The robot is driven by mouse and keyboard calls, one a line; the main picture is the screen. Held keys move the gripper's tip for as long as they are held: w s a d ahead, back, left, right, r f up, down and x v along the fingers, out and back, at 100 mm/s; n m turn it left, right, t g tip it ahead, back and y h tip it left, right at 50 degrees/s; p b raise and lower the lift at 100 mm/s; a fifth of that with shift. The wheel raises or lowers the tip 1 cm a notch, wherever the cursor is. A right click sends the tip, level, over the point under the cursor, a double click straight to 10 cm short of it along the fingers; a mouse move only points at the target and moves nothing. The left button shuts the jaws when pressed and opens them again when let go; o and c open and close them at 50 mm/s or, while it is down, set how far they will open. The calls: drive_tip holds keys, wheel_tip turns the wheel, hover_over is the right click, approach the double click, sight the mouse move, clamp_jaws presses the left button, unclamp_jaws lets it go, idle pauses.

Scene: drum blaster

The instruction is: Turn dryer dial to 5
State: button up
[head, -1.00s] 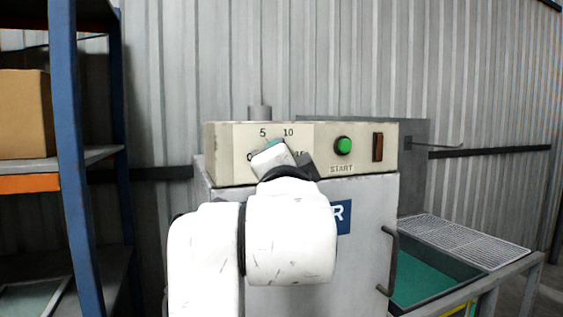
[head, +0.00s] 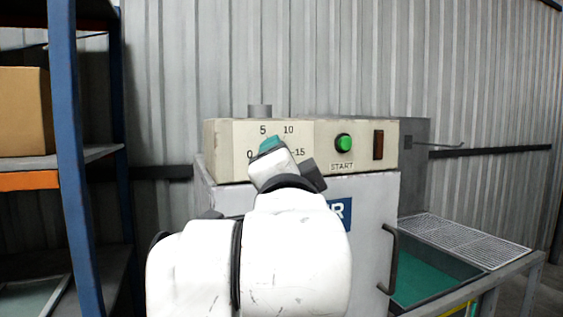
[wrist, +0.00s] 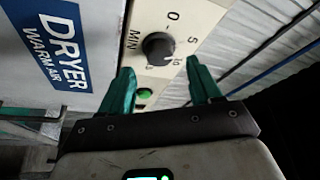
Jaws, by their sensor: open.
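The dryer's control panel (head: 226,158) carries a dial with the marks 0, 5, 10 and 15. In the head view my gripper (head: 270,144) is in front of the dial and hides it. In the wrist view the round dark dial (wrist: 158,48) is in plain sight, beside the MIN lettering and the printed numbers. My gripper's teal fingers (wrist: 160,66) are open and spread to either side of the dial in that view, with nothing between them. I cannot tell whether they touch the dial, nor clearly which number it points at.
A green START button (head: 344,144) and a dark red switch (head: 378,147) sit right of the dial. The dryer door has a dark handle (head: 390,258). A blue-framed shelf (head: 72,170) with a cardboard box (head: 22,112) stands left. A wire rack (head: 465,238) lies at the right.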

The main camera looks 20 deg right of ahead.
drive_tip(key=v, duration=0.6)
drive_tip(key=shift+s+b, duration=0.35)
drive_tip(key=shift+s, duration=0.05)
drive_tip(key=shift+a+f, duration=0.1)
drive_tip(key=w+d+f+n+g+y+p, duration=0.15)
drive_tip(key=f+n, duration=0.25)
drive_tip(key=f, duration=0.6)
drive_tip(key=w+d+f+n+g+y+p, duration=0.1)
drive_tip(key=d+f+n+g, duration=0.25)
drive_tip(key=f, duration=0.55)
drive_tip(key=s+d+f+n+g+y+p, duration=0.1)
drive_tip(key=s+d+f+n+g, duration=0.1)
drive_tip(key=f, duration=0.5)
drive_tip(key=s+d+f+n+g+p, duration=0.1)
drive_tip(key=s+d+f+n+g, duration=0.15)
drive_tip(key=f, duration=0.55)
drive_tip(key=s+d+f+n+g+y+p, duration=0.1)
drive_tip(key=s+f+g, duration=0.3)
drive_tip(key=s+f, duration=0.5)
drive_tip(key=s+d+f+n+g+y+p, duration=0.1)
drive_tip(key=s+f+n+g+y, duration=0.1)
drive_tip(key=s+f, duration=0.8)
drive_tip(key=s+n+g, duration=0.1)
drive_tip(key=s+g, duration=0.1)
drive_tip(key=s, duration=0.5)
drive_tip(key=shift+f+p, duration=0.2)
drive_tip(key=shift+p, duration=0.1)
